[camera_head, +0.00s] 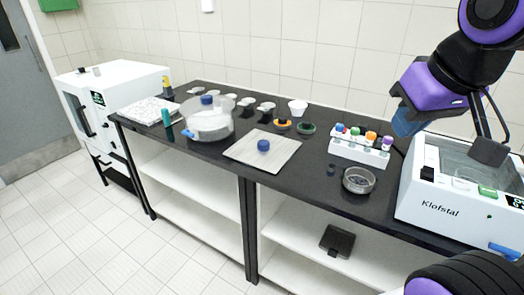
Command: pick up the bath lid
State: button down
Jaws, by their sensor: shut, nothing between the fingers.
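A rack of coloured-cap bottles (358,153) and a clear round dish (358,181) stand left of the bath. A grey mat (245,148) with a blue knob, a clear round vessel (210,125) and small cups are farther left.

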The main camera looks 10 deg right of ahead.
aim_at(267, 152)
jog(key=z, duration=1.5)
jog(key=i+j, duration=0.1)
jog(key=j, duration=0.55)
jog(key=i+j, duration=0.1)
jog(key=j, duration=1.2)
jog(key=i+j, duration=0.15)
jog(key=j, duration=0.5)
jog(key=u, duration=0.05)
